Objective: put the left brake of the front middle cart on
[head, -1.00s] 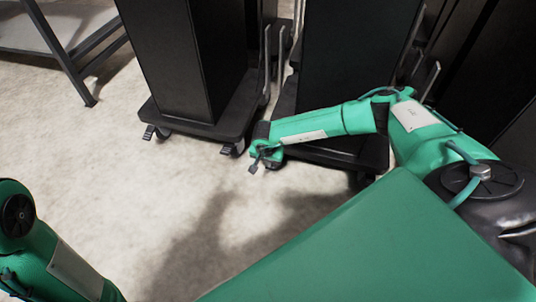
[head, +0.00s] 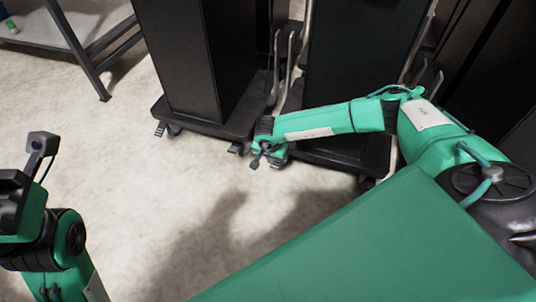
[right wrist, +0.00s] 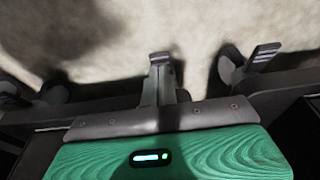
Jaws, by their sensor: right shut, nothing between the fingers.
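The front middle cart (head: 345,75) is a tall black cabinet on a low dark base. My right arm crosses in front of it. My right gripper (head: 275,163) is low at the base's front left corner, and its wrist hides most of that corner. In the right wrist view its fingers (right wrist: 163,70) are together and empty. A caster (right wrist: 55,92) shows left of them, apart, its pedal unclear. A striped brake pedal (right wrist: 265,54) stands to their right, apparently the neighbouring cart's. The left brake's position cannot be told. My left gripper (head: 12,205) is at the left edge, its fingers unclear.
The left cart (head: 205,60) stands close beside the middle one, with brake pedals (head: 160,128) at its front. Upright metal handles (head: 290,62) rise between the carts. A grey table (head: 85,35) is at the upper left. The floor in front is clear.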

